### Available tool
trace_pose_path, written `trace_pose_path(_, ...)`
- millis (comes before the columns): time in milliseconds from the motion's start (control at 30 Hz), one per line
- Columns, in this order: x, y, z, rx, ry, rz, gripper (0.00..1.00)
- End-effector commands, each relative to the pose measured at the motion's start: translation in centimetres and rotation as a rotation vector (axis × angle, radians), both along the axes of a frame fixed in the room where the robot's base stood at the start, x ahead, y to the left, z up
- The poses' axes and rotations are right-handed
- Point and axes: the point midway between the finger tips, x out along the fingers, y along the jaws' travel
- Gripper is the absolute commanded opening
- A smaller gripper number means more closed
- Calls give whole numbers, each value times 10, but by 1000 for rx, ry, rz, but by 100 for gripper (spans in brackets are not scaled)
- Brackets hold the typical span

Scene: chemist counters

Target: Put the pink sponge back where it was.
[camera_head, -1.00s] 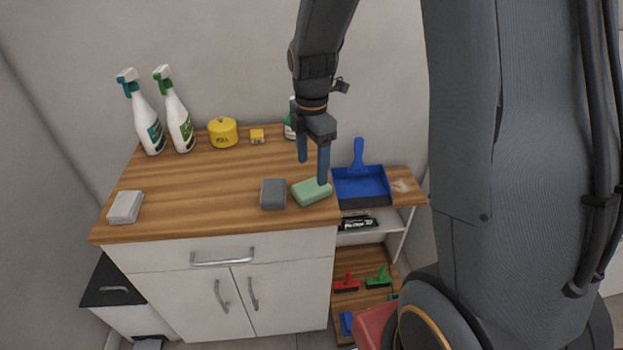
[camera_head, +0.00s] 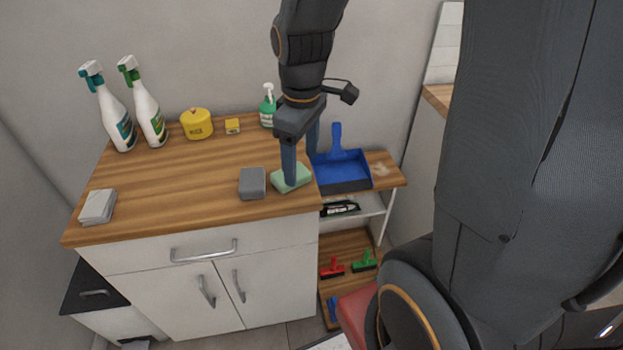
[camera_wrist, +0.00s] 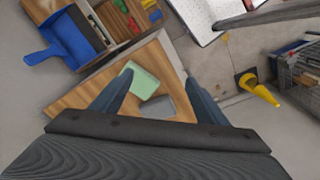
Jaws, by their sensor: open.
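No pink sponge shows in either current view. A light green sponge (camera_head: 291,179) lies on the wooden counter top (camera_head: 190,200) near its right edge, with a dark grey sponge (camera_head: 252,183) just left of it. My gripper (camera_head: 302,170) is open and empty, pointing down at the green sponge; one finger overlaps it in the head view, and I cannot tell whether they touch. In the wrist view the green sponge (camera_wrist: 141,84) and the grey sponge (camera_wrist: 158,107) show between the open fingers (camera_wrist: 161,82).
A white pad stack (camera_head: 98,206) lies at the counter's left. A blue dustpan (camera_head: 342,172) lies on the right shelf. The counter's middle is clear.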

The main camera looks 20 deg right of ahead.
Motion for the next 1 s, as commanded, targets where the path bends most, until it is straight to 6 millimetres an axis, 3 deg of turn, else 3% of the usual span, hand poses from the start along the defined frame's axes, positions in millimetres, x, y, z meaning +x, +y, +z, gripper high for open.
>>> trace_pose_path(200, -37, 0, -9, 37, -29, -436, 68)
trace_pose_path(400, -56, 0, -13, 62, -42, -667, 68)
trace_pose_path(1000, -59, 0, -14, 68, -45, -714, 68)
